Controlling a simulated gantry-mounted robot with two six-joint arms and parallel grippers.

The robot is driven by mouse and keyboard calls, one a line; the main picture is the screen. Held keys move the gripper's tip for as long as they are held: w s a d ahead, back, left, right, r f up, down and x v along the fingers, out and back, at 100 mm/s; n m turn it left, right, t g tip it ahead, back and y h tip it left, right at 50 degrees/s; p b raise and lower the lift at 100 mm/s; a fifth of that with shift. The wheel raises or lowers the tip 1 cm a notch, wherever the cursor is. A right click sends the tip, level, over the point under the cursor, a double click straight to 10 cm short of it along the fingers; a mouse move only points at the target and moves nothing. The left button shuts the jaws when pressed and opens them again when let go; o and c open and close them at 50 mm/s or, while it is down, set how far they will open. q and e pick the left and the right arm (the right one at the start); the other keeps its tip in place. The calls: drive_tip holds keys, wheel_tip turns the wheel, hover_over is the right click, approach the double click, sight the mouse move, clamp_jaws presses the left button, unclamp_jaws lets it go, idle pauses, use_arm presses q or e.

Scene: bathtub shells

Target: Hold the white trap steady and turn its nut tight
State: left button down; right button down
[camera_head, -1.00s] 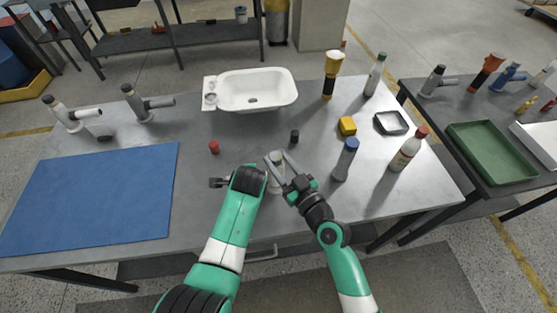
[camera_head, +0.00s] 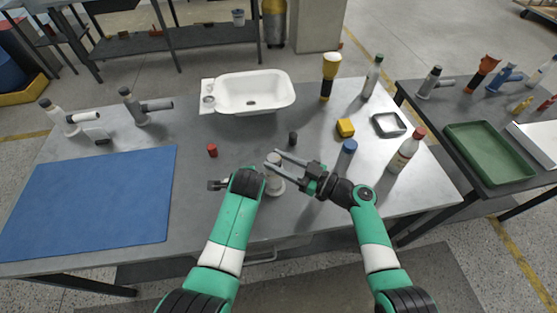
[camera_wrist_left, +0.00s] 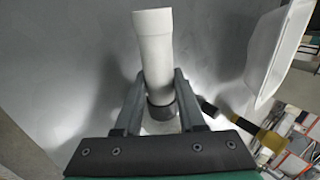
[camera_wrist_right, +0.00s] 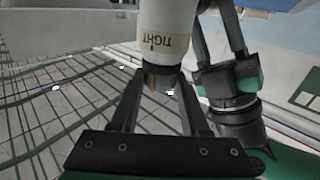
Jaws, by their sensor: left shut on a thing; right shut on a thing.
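The white trap (camera_head: 274,184) stands near the table's front edge, partly hidden by my left arm. My left gripper is hidden in the head view; in the left wrist view its fingers (camera_wrist_left: 160,85) are shut on either side of the white trap's tube (camera_wrist_left: 152,40), with a grey ring (camera_wrist_left: 160,108) between them. My right gripper (camera_head: 277,161) reaches in from the right, its fingers around the trap's upper part, where I take the nut to be. In the right wrist view its fingers (camera_wrist_right: 159,78) flank a dark ring below a white part marked "TIGHT" (camera_wrist_right: 167,42). The exact contact is unclear.
A blue-capped bottle (camera_head: 346,158) stands close to my right wrist. A small black cylinder (camera_head: 292,139) and a red one (camera_head: 212,150) stand beyond the trap. A blue mat (camera_head: 90,200) covers the left side.

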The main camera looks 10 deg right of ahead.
drive_tip(key=c, duration=0.7)
unclamp_jaws()
drive_tip(key=shift+f, duration=0.1)
drive_tip(key=shift+o, duration=0.2)
drive_tip(key=shift+s+a+f, duration=0.1)
drive_tip(key=shift+a, duration=0.05)
drive_tip(key=shift+s+a+m+t+h, duration=0.1)
drive_tip(key=shift+m+t+h, duration=0.8)
drive_tip(key=shift+t+h, duration=0.1)
drive_tip(key=m+t+h, duration=0.1)
drive_tip(key=h, duration=0.1)
drive_tip(key=m+t+h, duration=0.1)
drive_tip(key=m+h, duration=0.1)
drive_tip(key=shift+s+a+t, duration=0.15)
drive_tip(key=shift+t, duration=0.25)
drive_tip(key=s+d+h, duration=0.1)
drive_tip(key=s+d, duration=0.4)
drive_tip(key=s, duration=0.6)
drive_tip(key=w+a+r+n+g+y, duration=0.1)
drive_tip(key=w+r+y, duration=0.3)
drive_tip(key=w+r, duration=0.9)
drive_tip(key=shift+a+n, duration=0.3)
drive_tip(key=shift+a, duration=0.35)
